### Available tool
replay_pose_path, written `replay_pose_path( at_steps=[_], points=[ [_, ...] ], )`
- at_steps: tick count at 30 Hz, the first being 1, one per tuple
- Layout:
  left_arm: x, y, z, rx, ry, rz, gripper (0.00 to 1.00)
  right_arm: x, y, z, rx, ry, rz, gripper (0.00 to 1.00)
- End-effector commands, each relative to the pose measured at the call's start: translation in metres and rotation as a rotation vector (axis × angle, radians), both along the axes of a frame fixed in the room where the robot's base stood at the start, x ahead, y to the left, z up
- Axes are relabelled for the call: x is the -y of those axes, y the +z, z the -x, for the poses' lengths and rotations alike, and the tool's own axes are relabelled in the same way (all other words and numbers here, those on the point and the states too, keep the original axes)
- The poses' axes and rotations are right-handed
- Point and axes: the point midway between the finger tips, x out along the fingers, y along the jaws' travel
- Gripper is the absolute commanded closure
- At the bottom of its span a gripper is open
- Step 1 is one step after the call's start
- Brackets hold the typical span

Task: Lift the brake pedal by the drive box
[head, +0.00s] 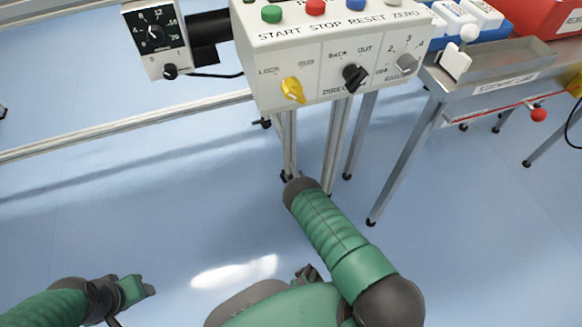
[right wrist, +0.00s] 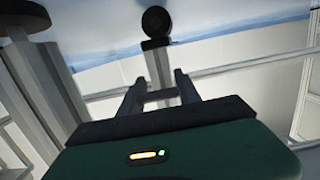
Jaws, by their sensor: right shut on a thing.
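The drive box (head: 335,60) is a white control box with coloured buttons and several knobs, at the top middle of the head view. My right arm reaches to the floor area by the legs under it; its wrist hides the jaws there. In the right wrist view my right gripper (right wrist: 159,88) is shut on a grey bar with a black round end, which I take as the brake pedal (right wrist: 156,48). The pedal cannot be made out in the head view. My left gripper (head: 143,289) is at the lower left, away from everything; its jaw opening is unclear.
A dial box (head: 156,38) is mounted left of the drive box. A thick grey post (right wrist: 32,75) rises beside my right gripper. The blue floor is clear at left.

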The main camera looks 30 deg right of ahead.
Motion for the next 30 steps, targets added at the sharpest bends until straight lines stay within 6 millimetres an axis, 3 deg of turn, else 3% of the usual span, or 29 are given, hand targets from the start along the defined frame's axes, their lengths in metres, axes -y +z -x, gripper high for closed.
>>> replay_pose_path(
  at_steps=[1,3,12,21,30],
  points=[
    [0.0,0.024,0.0,0.0,0.0,0.0,0.52,0.0,0.015,0.007,-0.033,-0.001,-0.008,1.0],
    [0.0,0.039,0.0,0.0,0.0,0.0,0.52,0.0,0.017,0.012,-0.082,-0.002,-0.019,1.0],
    [0.0,0.085,0.0,-0.001,0.0,0.0,0.52,-0.002,0.026,0.019,-0.297,-0.001,-0.071,1.0],
    [0.0,0.106,0.0,-0.001,0.0,0.0,0.52,-0.002,0.029,0.021,-0.431,-0.001,-0.103,1.0],
    [0.0,0.109,0.0,-0.001,0.0,0.0,0.52,-0.002,0.028,0.02,-0.465,-0.001,-0.11,1.0]
  ],
)
